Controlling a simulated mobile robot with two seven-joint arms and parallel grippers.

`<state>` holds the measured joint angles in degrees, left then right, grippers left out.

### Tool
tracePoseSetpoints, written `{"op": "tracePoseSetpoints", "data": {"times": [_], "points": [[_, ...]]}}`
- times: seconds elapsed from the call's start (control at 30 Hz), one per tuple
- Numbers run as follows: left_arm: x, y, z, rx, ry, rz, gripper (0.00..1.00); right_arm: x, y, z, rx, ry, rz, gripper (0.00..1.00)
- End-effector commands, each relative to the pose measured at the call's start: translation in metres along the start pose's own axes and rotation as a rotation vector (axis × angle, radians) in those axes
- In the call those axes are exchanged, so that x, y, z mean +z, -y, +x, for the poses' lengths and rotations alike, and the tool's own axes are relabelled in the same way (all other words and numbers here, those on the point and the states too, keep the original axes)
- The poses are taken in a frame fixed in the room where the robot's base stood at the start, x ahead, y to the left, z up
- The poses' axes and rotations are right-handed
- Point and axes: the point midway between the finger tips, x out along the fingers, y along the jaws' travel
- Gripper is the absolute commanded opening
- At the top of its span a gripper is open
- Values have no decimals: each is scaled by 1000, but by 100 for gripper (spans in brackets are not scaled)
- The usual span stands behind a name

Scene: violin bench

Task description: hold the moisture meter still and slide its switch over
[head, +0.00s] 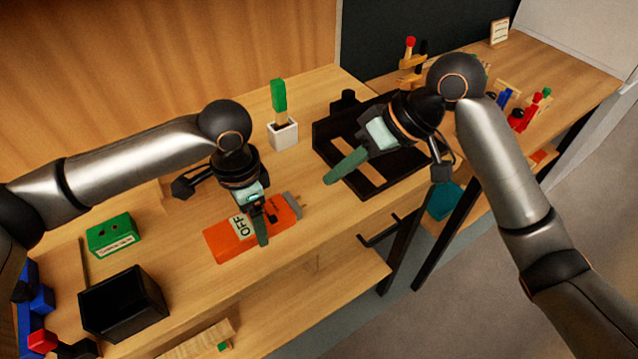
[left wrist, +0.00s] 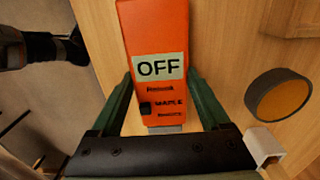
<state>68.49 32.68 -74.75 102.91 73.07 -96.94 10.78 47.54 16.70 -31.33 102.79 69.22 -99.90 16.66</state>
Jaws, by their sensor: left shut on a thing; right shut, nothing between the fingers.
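The orange moisture meter (head: 222,243) lies on the wooden bench; its display reads OFF and it also shows in the left wrist view (left wrist: 150,25). Its small black switch (left wrist: 145,108) sits below the display, beside a column of printed words, one reading MAPLE. A grey end piece (head: 293,203) sticks out at the meter's right. My left gripper (head: 262,222) is shut on the meter, with a green finger along each side in the left wrist view (left wrist: 160,98). My right gripper (head: 332,179) is shut and empty, right of the meter and apart from it.
A black tray (head: 325,132) with wooden strips lies behind my right gripper. A white holder (head: 283,135) with a green-handled tool stands behind the meter. A green box (head: 113,235) and an open black box (head: 122,300) are at left. Bare bench surrounds the meter.

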Motion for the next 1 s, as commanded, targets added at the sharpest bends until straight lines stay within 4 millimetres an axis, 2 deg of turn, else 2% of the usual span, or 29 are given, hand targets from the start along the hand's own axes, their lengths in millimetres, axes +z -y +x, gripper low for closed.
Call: {"op": "tracePoseSetpoints", "data": {"times": [0.1,0.33,0.37,0.5,0.8,0.87,1.0], "points": [[0,0,0,-1,-1,0,13,0,0,-9,1,-1,-1,0],[0,0,0,-1,-1,-1,13,0,0,-12,0,1,-1,0],[0,0,0,-1,-1,-1,83,0,0,-12,0,0,-1,0],[0,0,0,0,0,-1,99,0,0,-12,0,0,-1,0],[0,0,-3,-1,-1,-1,100,0,0,-12,0,0,-1,0],[0,1,-8,-2,-2,-1,100,0,0,-12,0,0,-1,0],[-1,0,-30,-2,-5,0,100,0,0,-12,0,0,-1,0]]}}
